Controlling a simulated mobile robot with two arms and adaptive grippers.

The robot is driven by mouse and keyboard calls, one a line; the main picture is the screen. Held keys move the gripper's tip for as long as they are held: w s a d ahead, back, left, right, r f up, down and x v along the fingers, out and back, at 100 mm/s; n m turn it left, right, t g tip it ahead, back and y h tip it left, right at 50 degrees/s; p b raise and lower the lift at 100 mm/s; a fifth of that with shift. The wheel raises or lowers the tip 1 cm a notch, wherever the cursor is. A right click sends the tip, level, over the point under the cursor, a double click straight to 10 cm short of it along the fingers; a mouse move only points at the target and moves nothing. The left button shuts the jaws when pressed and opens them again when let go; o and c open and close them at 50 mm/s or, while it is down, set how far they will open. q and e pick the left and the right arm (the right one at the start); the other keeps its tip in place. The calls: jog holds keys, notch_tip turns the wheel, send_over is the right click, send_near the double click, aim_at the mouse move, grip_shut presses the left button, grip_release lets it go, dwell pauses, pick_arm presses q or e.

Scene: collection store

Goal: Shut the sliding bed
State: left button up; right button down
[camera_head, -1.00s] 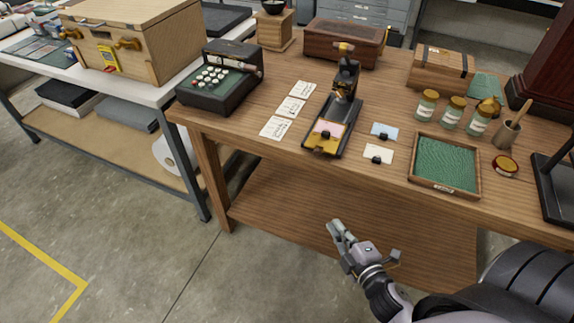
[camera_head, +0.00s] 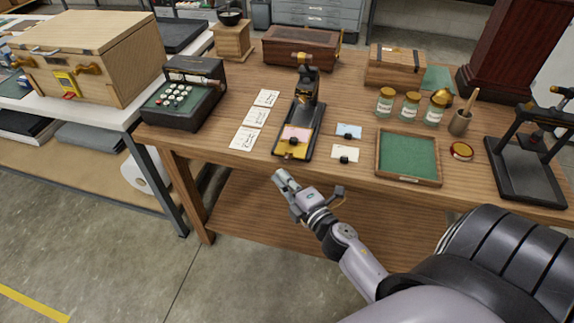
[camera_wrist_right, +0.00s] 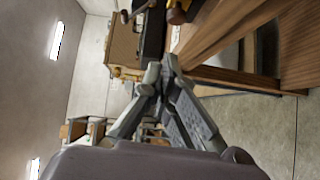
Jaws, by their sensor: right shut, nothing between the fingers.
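A small black press (camera_head: 306,88) stands on the wooden table. Its sliding bed (camera_head: 294,141), brass-yellow with a pink sheet on it, sticks out along the black base toward the table's front edge. A dark knob sits on the bed's front end. My right gripper (camera_head: 281,178) is shut and empty, in front of the table edge and just below the bed's front end, apart from it. In the right wrist view, its fingertips (camera_wrist_right: 162,68) meet, with the table edge to their right. My left gripper is not in view.
Paper cards lie left of the press, and two small cards (camera_head: 345,153) lie right of it. A green-lined tray (camera_head: 408,182), jars (camera_head: 410,106) and a black calculating machine (camera_head: 184,98) share the wooden table (camera_head: 225,140). Open floor lies in front.

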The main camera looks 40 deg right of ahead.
aim_at(295, 150)
jog(key=shift+w+d+f, duration=0.15)
jog(key=shift+w+d, duration=0.95)
jog(key=shift+d, duration=0.25)
jog(key=w+d, duration=0.6)
jog(key=d, duration=0.1)
jog(key=shift+s, duration=0.1)
jog(key=shift+s+a, duration=0.1)
jog(key=shift+a, duration=0.05)
